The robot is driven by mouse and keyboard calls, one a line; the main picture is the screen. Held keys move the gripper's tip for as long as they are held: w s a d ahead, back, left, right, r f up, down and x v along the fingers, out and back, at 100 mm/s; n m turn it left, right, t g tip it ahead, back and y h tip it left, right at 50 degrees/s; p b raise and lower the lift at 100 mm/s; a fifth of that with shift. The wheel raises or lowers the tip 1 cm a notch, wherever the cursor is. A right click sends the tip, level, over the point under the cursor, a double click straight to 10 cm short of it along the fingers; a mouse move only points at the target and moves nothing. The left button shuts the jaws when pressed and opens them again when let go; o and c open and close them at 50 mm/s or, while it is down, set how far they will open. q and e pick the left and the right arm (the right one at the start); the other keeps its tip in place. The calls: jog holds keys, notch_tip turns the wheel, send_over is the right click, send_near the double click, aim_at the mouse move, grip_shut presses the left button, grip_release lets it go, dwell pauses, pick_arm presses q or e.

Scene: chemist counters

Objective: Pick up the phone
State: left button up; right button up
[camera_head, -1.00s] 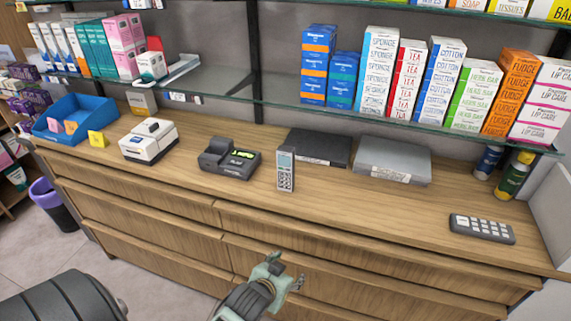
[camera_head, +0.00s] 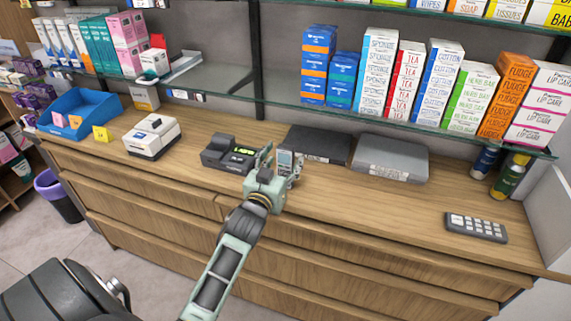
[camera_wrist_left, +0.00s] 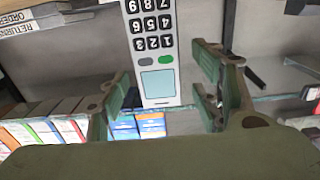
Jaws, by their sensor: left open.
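The phone (camera_head: 285,160) is a grey handset standing upright on the wooden counter, in front of the dark flat box. In the head view my left gripper (camera_head: 279,163) is in front of it, with its fingers on either side of the phone's upper part, and the gripper hides the lower part. In the left wrist view the phone (camera_wrist_left: 157,84) appears upside down, showing its screen and keypad. It lies between the open fingers of my left gripper (camera_wrist_left: 165,97), with gaps on both sides. My right gripper does not show.
A black card terminal (camera_head: 228,154) stands close to the left of the phone. A dark flat box (camera_head: 318,144) and a grey flat box (camera_head: 391,158) lie behind and to the right. A glass shelf (camera_head: 270,100) with several cartons hangs above.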

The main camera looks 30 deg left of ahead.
pick_arm(q)
jog(key=shift+x, duration=0.95)
jog(key=shift+d, duration=0.1)
jog(key=c, duration=1.3)
